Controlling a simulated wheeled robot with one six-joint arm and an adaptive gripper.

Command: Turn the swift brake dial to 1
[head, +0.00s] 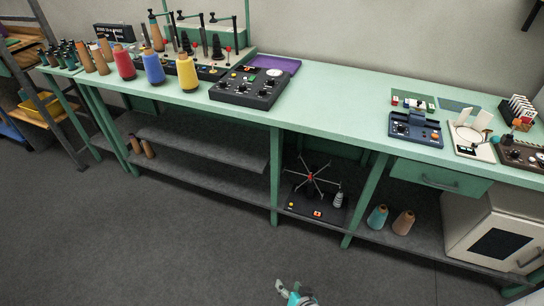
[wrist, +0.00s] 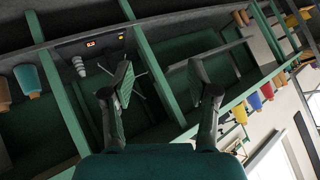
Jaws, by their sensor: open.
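The swift (head: 312,180), with thin arms spreading from a red hub, stands on the lower shelf under the bench. Its dark base (head: 300,208) carries a small orange-red panel (head: 317,213) and a small yellow mark. I cannot make out a brake dial or its setting. In the wrist view the scene is upside down, and the swift's base (wrist: 75,50) with its lit red panel (wrist: 90,44) shows at upper left. My gripper (wrist: 160,70) is open and empty, apart from the swift; its left finger partly hides the swift's arms.
A ribbed grey cone (head: 338,200) stands beside the swift. Green legs (head: 275,175) and (head: 364,200) flank the bay, with the bench top (head: 340,105) above. Teal (head: 377,217) and brown (head: 403,222) cones stand to the right. The floor (head: 180,240) in front is clear.

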